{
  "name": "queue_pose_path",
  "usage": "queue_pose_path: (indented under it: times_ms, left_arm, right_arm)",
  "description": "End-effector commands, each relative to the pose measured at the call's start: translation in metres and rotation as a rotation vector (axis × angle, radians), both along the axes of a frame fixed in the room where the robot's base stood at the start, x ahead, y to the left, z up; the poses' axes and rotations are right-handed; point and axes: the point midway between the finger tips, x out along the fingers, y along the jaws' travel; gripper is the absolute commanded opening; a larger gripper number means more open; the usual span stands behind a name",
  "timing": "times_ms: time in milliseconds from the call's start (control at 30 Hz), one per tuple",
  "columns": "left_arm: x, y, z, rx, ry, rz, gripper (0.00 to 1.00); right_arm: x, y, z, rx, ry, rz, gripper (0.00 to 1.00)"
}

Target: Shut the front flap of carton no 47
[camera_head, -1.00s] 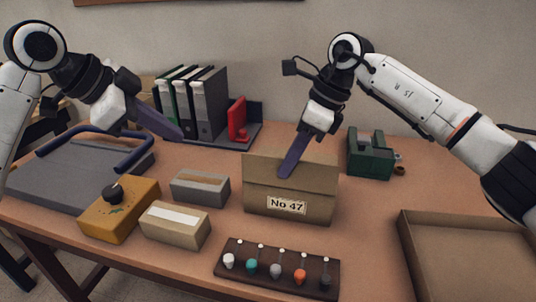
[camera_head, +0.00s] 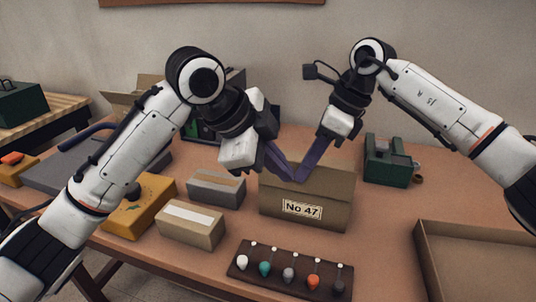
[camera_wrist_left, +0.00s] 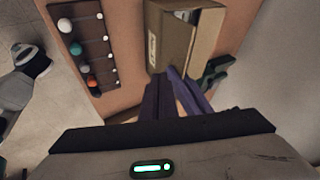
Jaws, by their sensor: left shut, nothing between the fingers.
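The brown carton no 47 (camera_head: 270,202) stands on the table with its "No 47" label (camera_head: 302,209) facing me. It also shows in the left wrist view (camera_wrist_left: 171,42). My left gripper (camera_head: 291,177) is shut and empty, its purple fingertips at the carton's top near the front edge. My right gripper (camera_head: 301,179) has its fingertips close beside them, at the same part of the top. Its fingers overlap from this side, so their gap cannot be seen. The fingers and arms partly hide the carton's top, and I cannot tell the front flap's exact angle.
A dark rack with coloured knobs (camera_head: 290,272) lies in front of the carton. A grey box (camera_head: 216,190), a tan box (camera_head: 190,225) and a yellow box (camera_head: 133,217) stand left. A green device (camera_head: 388,165) and an open tray (camera_head: 470,228) are at right.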

Motion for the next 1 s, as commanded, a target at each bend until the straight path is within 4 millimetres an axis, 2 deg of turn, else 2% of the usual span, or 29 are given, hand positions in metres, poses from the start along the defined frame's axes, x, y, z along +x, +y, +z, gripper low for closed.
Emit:
queue_pose_path:
  times_ms: [100,233,733,1000]
  left_arm:
    - [0.016,-0.005,0.001,-0.002,-0.002,0.002,0.0]
    - [0.026,-0.007,0.001,-0.002,-0.002,0.002,0.0]
    - [0.031,-0.009,0.0,-0.002,-0.003,0.002,0.0]
    - [0.045,-0.012,0.001,-0.003,-0.007,0.004,0.0]
  right_arm:
    - [0.001,0.0,0.001,0.001,-0.002,-0.001,0.0]
    - [0.001,0.0,0.001,0.001,-0.002,-0.001,0.0]
    - [0.001,0.0,0.001,0.001,-0.002,-0.001,0.0]
    - [-0.001,0.001,0.001,0.002,0.001,0.005,0.0]
